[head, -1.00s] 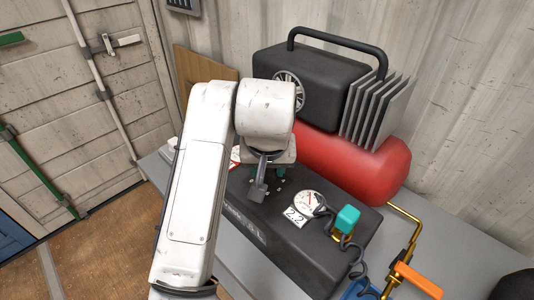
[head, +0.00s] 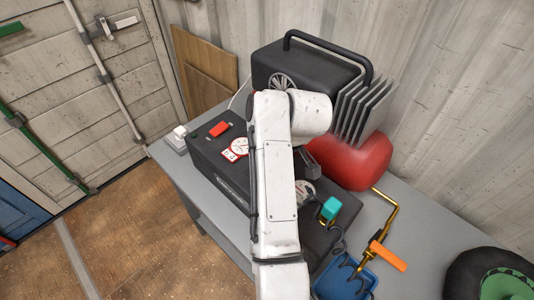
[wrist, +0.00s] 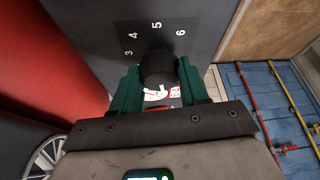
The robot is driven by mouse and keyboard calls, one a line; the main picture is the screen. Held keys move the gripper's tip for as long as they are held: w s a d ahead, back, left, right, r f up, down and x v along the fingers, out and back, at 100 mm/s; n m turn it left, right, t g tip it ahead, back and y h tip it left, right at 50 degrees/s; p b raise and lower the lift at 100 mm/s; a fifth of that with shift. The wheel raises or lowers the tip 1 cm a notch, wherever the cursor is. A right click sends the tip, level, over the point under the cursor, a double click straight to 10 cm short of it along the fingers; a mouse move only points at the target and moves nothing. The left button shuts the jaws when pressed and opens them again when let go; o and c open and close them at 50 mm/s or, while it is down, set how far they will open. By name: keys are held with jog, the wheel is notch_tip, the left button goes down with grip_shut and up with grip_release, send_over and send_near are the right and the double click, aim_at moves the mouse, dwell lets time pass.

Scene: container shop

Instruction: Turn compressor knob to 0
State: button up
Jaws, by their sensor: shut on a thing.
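The compressor (head: 210,160) stands on a grey table, with a dark front box, a red tank (head: 360,162) and a black motor housing above. Its black knob (wrist: 158,66) shows in the wrist view on a dark panel, with white numbers 3, 4, 5 and 6 beyond it. My gripper (wrist: 158,78) has its green fingers on both sides of the knob, shut on it. The knob's pointer and the 0 mark cannot be made out. In the head view my arm hides the knob and the fingers.
A red switch (head: 219,129) and a gauge (head: 238,147) sit on the box's left part. A teal-topped fitting (head: 330,209), an orange-handled valve (head: 388,256) and a blue tray (head: 345,281) lie to the right. Metal fins (head: 362,105) rise behind my arm.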

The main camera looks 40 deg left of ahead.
jog(key=n, duration=0.2)
jog(key=n+g, duration=0.1)
jog(key=n, duration=0.1)
jog(key=shift+w+g+h, duration=0.15)
jog(key=shift+g+h, duration=0.15)
jog(key=shift+n+g+h+b, duration=0.35)
jog(key=shift+n+b, duration=0.55)
jog(key=shift+n, duration=0.6)
jog(key=shift+a, duration=0.1)
jog(key=o, duration=1)
jog(key=shift+o, duration=0.2)
jog(key=shift+r, duration=0.15)
jog(key=v, duration=1)
jog(key=shift+w+r+p, duration=0.25)
jog(key=shift+p, duration=0.2)
jog(key=shift+s, duration=0.1)
